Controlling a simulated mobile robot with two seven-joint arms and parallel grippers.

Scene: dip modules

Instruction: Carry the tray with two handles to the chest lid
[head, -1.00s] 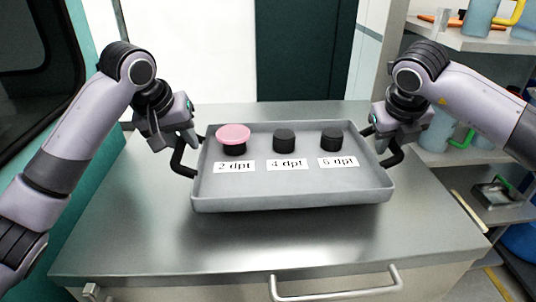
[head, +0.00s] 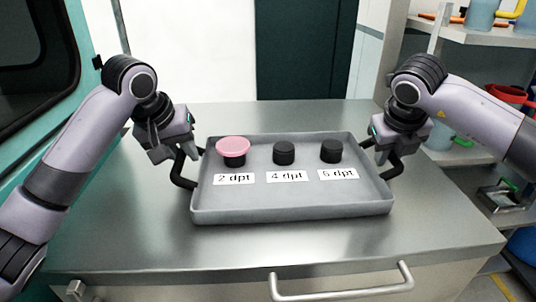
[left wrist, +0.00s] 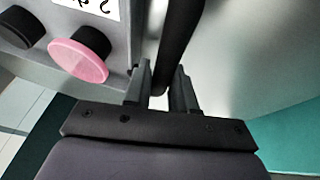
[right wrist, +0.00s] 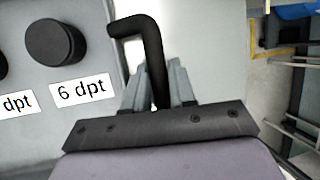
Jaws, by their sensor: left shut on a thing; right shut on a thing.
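The grey tray (head: 292,213) has a black handle at each end and is level over the steel chest lid (head: 440,225). It carries black round posts in a row above labels "2 dpt", "4 dpt" and "6 dpt"; a pink disc (head: 233,146) sits on the left post. My left gripper (head: 180,155) is shut on the left handle (left wrist: 180,40). My right gripper (head: 383,147) is shut on the right handle (right wrist: 150,50). I cannot tell whether the tray's underside touches the lid.
The chest front has a metal bar handle (head: 340,284). Shelves (head: 470,38) with blue and red items stand at the right. A teal-framed window wall (head: 85,60) is at the left. Bare steel surrounds the tray.

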